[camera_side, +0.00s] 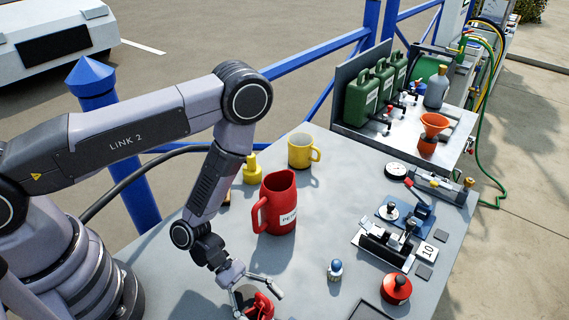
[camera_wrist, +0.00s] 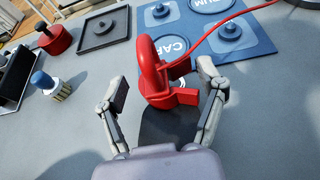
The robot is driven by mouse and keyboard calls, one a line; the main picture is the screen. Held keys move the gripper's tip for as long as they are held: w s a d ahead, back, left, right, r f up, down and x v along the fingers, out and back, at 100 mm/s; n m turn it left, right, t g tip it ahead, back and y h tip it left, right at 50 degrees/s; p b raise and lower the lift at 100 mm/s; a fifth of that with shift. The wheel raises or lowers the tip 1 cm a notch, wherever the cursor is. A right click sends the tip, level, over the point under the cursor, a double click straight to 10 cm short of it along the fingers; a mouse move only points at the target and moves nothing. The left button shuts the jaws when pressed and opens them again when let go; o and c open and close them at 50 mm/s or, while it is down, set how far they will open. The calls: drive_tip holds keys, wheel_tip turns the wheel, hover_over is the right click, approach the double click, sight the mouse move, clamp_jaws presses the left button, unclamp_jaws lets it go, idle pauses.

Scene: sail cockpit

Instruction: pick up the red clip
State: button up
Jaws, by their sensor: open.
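The red clip (camera_wrist: 152,72) has a rounded loop and a red cable running off to the upper right. It lies on or just above the edge of a blue mat (camera_wrist: 262,42) marked "CAP"; exact contact is unclear. My gripper (camera_wrist: 162,84) is open, with one finger on each side of the clip and visible gaps between. In the side view my gripper (camera_side: 261,301) is low over the table's near edge, with the red clip (camera_side: 257,307) between its fingers, partly hidden.
A red jug (camera_side: 279,208) and yellow mug (camera_side: 300,150) stand behind my gripper. The grey table (camera_side: 345,190) is clear in the middle.

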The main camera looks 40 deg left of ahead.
sight(250, 302)
drive_tip(key=c, duration=1.2)
drive_tip(key=shift+r, duration=0.5)
wheel_tip(250, 302, up, 8)
drive_tip(key=shift+f, duration=0.25)
drive_tip(key=shift+v, duration=0.9)
drive_tip(key=shift+a+f, duration=0.8)
drive_tip(key=shift+a, duration=0.05)
wheel_tip(250, 302, down, 7)
drive_tip(key=shift+f, duration=0.15)
